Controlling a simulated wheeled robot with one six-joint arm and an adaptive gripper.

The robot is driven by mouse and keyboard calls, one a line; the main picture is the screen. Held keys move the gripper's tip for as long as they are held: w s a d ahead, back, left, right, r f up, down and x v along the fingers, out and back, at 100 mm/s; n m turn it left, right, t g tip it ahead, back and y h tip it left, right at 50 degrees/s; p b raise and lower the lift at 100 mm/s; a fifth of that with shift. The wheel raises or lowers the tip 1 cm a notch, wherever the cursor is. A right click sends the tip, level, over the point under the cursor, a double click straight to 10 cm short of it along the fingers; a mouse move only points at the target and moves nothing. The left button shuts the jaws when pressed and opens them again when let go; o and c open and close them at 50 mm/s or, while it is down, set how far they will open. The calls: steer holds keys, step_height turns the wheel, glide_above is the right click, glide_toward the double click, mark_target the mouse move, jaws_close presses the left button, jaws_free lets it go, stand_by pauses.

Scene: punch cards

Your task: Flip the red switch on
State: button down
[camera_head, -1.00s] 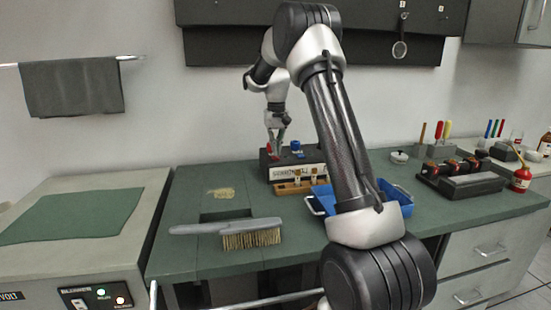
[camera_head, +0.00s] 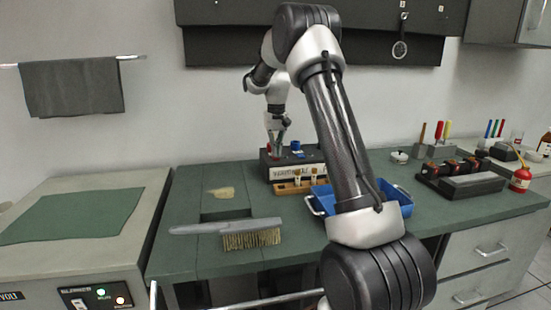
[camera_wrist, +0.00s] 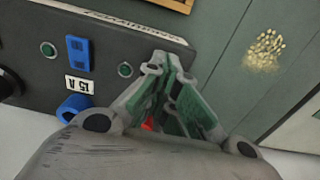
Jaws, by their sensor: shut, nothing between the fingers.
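The dark switch box (camera_head: 310,159) stands at the back of the green bench, with a label strip on its front. My gripper (camera_head: 276,151) points down at the box's left end; its fingers are shut with nothing held. In the wrist view my gripper (camera_wrist: 168,68) covers part of the box's panel (camera_wrist: 110,35). A small bit of the red switch (camera_wrist: 147,124) shows between the finger linkages. The rest of it is hidden, so I cannot tell its position or whether a finger touches it.
A blue switch (camera_wrist: 78,53), a blue ring-shaped part (camera_wrist: 73,107) and a "15 A" label (camera_wrist: 79,86) sit beside my gripper. A wooden rack (camera_head: 291,188) stands before the box. A blue tray (camera_head: 400,206) and a brush (camera_head: 250,236) lie nearer. The left bench is mostly clear.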

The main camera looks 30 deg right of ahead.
steer(key=shift+f, duration=0.85)
stand_by(0.3)
steer(key=shift+r, duration=3.5)
steer(key=shift+w, duration=0.1)
steer(key=s+f, duration=0.2)
steer(key=f, duration=0.1)
steer(key=shift+s+a+f, duration=0.1)
steer(key=shift+a+f, duration=0.1)
steer(key=s+a+r+n+t, duration=0.1)
steer(key=s+a+r, duration=0.2)
steer(key=s, duration=1)
steer(key=s+a+r+n+t, duration=0.1)
steer(key=s+a+r, duration=0.2)
steer(key=s, duration=0.9)
steer(key=s+a+r+n+t, duration=0.1)
steer(key=s+a+r+t, duration=0.1)
steer(key=s, duration=1.1)
steer(key=shift+s+a+r, duration=0.3)
steer(key=shift+a+r, duration=0.1)
steer(key=shift+a, duration=0.4)
